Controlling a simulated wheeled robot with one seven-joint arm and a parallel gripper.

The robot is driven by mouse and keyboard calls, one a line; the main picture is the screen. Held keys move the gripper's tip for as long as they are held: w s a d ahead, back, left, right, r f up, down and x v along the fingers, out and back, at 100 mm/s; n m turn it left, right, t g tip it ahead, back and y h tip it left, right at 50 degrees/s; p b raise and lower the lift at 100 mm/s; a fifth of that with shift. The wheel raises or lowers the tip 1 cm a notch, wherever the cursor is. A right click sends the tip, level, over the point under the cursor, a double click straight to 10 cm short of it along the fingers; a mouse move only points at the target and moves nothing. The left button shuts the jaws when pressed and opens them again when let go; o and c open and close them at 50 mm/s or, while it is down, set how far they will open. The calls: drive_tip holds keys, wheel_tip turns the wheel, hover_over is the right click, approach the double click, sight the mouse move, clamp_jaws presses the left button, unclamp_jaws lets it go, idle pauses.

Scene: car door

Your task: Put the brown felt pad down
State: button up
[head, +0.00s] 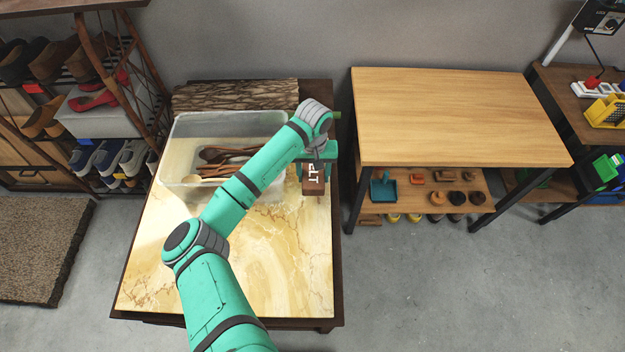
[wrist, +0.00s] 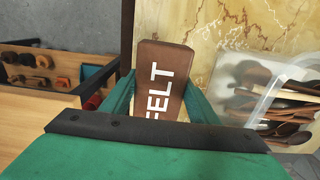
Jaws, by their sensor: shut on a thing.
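The brown felt pad (head: 313,180) is a small block with white lettering, held at the right edge of the marble-topped table (head: 270,265). In the wrist view the pad (wrist: 163,85) reads "FELT" and sits between my fingers. My gripper (head: 315,165) is shut on it, one finger on each side. The pad appears to be above the table edge; I cannot tell its exact height. The lower end of the pad is hidden by my gripper in the wrist view.
A clear bin (head: 225,130) with wooden spoons stands at the table's back left. A bare wooden table (head: 455,110) is to the right, with a lower shelf (head: 400,206) holding small blocks and a teal tray (head: 383,187). A shoe rack (head: 85,90) stands left.

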wheel_tip(320, 180, down, 3)
drive_tip(key=shift+w+a+f, duration=0.1)
drive_tip(key=shift+f, duration=0.1)
drive_tip(key=o, duration=1)
drive_tip(key=shift+f, duration=0.1)
